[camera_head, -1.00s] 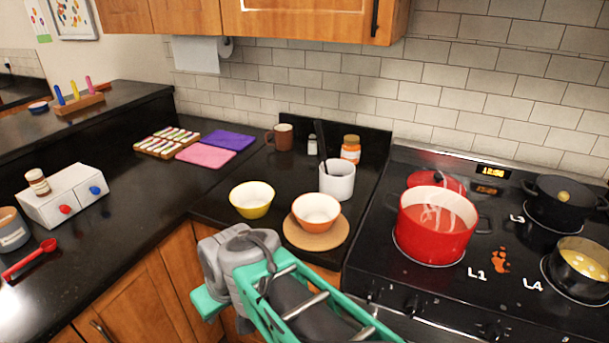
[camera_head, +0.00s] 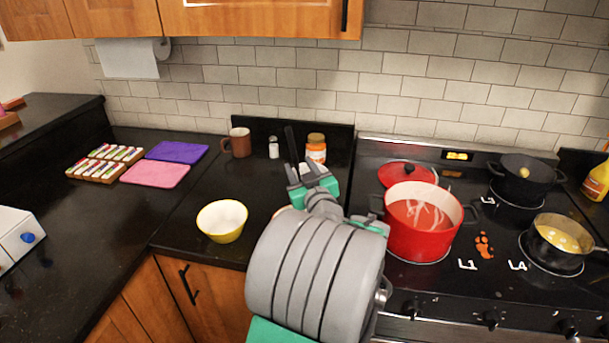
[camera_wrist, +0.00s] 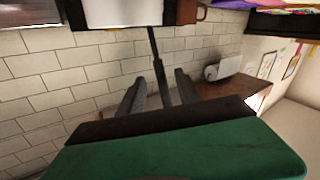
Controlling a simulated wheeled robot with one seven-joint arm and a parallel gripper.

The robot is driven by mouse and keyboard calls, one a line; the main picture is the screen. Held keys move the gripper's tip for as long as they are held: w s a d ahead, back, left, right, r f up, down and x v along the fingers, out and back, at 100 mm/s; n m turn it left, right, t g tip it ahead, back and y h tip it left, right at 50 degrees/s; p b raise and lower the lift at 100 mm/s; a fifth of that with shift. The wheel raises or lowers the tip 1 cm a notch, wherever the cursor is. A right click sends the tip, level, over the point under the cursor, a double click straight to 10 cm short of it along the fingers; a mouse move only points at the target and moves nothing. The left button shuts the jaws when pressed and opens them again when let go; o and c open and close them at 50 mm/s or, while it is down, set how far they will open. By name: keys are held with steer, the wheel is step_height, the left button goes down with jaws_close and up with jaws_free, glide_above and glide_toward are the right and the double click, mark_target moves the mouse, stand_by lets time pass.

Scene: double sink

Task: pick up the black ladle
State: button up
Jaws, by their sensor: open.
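The black ladle (camera_head: 291,145) shows as a thin dark handle sticking up behind my gripper (camera_head: 305,174) in the head view. Its lower part is hidden there. In the wrist view, the handle (camera_wrist: 157,52) runs down from the white cup (camera_wrist: 122,12) and lies between my two fingers (camera_wrist: 158,78) in the picture. My fingers are apart, one on each side of the handle, and I see no grip on it. In the head view, the cup is mostly hidden behind my gripper.
A yellow bowl (camera_head: 222,221) stands left of my arm. A red pot (camera_head: 418,235) on the stove is close on the right. My arm hides the orange bowl.

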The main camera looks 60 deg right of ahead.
steer(key=p+x, duration=0.2)
steer(key=x, duration=0.4)
steer(key=shift+w+d+p, duration=0.2)
steer(key=shift+w+p, duration=0.1)
steer(key=shift+w, duration=0.05)
jaws_close()
stand_by(1.0)
